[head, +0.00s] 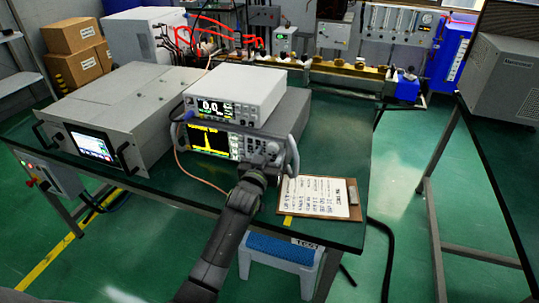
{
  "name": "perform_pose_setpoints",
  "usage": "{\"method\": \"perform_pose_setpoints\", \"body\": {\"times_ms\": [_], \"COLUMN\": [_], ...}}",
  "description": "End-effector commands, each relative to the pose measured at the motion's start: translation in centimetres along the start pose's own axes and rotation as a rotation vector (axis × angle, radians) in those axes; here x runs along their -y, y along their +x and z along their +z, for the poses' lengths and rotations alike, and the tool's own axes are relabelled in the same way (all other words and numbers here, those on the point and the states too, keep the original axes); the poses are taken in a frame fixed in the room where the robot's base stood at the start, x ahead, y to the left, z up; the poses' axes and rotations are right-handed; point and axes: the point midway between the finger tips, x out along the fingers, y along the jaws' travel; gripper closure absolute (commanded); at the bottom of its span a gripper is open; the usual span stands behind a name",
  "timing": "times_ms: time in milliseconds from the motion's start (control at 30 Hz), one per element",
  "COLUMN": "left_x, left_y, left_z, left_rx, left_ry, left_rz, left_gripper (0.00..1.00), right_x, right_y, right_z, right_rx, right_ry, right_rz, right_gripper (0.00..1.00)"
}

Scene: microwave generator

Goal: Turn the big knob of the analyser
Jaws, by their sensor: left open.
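The analyser (208,141) stands on the dark table with a yellow trace on its lit screen and a grey handle at its right side. Its big knob (272,147) shows small on the right part of the front panel. My left gripper (256,173) is in front of the panel's lower right, just below the knob. It is open, though its fingers are dark and small. I cannot tell whether it touches the panel. It hides part of the panel's lower edge. My right gripper is not in view.
A white meter (237,92) sits on the analyser. A large grey unit (105,112) with a screen stands to the left. A clipboard (318,197) lies on the table to the right. An orange cable (199,180) runs from the analyser's left. A blue-topped stool (283,250) stands below the table edge.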

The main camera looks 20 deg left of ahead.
Motion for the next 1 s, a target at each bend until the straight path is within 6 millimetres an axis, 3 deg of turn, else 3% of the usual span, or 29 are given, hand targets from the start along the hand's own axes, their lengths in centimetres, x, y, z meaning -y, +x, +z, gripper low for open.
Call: {"method": "perform_pose_setpoints", "body": {"times_ms": [100,467,1000], "left_x": [0.0,0.0,0.0], "left_y": [0.0,0.0,0.0], "left_z": [0.0,0.0,-0.1], "left_rx": [0.000,0.000,0.000], "left_ry": [0.000,0.001,0.340], "left_rz": [0.000,0.000,0.000], "left_gripper": [0.48,0.93,0.93], "right_x": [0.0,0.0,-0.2], "right_y": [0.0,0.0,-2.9], "right_z": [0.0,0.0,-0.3], "right_rx": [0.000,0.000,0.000], "right_ry": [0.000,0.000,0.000], "right_rz": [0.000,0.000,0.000], "right_gripper": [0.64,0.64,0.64]}}
